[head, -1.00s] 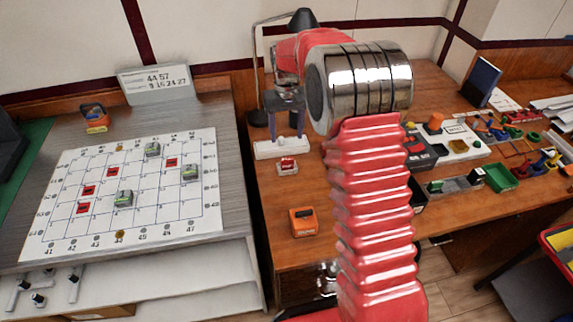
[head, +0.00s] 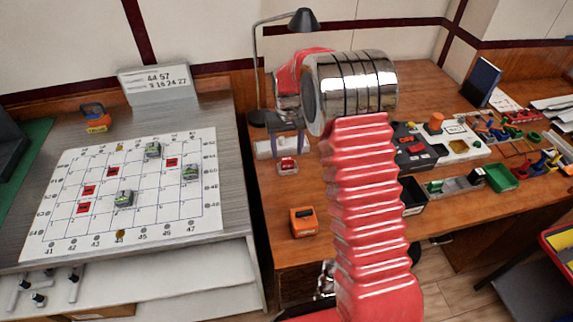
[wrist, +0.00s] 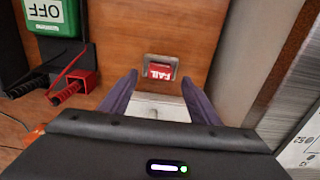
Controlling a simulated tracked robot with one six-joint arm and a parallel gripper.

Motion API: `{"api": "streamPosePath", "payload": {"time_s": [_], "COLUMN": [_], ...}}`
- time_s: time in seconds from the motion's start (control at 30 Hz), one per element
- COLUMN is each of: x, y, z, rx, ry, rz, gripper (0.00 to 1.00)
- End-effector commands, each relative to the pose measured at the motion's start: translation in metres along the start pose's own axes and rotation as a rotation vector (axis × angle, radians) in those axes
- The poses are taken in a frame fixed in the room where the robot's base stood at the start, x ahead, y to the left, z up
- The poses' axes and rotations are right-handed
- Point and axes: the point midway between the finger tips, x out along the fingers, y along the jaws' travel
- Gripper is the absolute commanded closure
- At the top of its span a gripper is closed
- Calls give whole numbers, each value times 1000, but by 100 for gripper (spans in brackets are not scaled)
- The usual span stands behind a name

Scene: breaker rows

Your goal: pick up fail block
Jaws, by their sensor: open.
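The fail block (head: 287,165) is a small red-topped block with a grey body, standing on the wooden desk. In the wrist view the fail block (wrist: 160,70) shows its red label with white letters upside down, ahead of my fingertips and roughly centred between them. My gripper (wrist: 161,84) is open, its two dark fingers spread to either side with nothing between them at the tips. In the head view my gripper (head: 287,141) is partly hidden by my wrist and is just behind the fail block, apart from it as far as I can tell.
A white base (head: 267,148) lies beside my fingers. An orange block (head: 303,222) stands nearer the desk's front. The grid board (head: 140,190) with several blocks is left.

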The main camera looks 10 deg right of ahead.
Motion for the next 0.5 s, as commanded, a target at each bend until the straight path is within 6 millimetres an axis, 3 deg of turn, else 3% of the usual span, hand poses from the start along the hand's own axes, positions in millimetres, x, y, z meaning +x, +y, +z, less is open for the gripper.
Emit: {"api": "streamPosePath", "payload": {"time_s": [0.2, 0.5], "x": [28, 32], "y": [1, 1], "z": [1, 1], "rx": [0, 1], "ry": [-1, 1], "rz": [0, 1], "gripper": [44, 44]}}
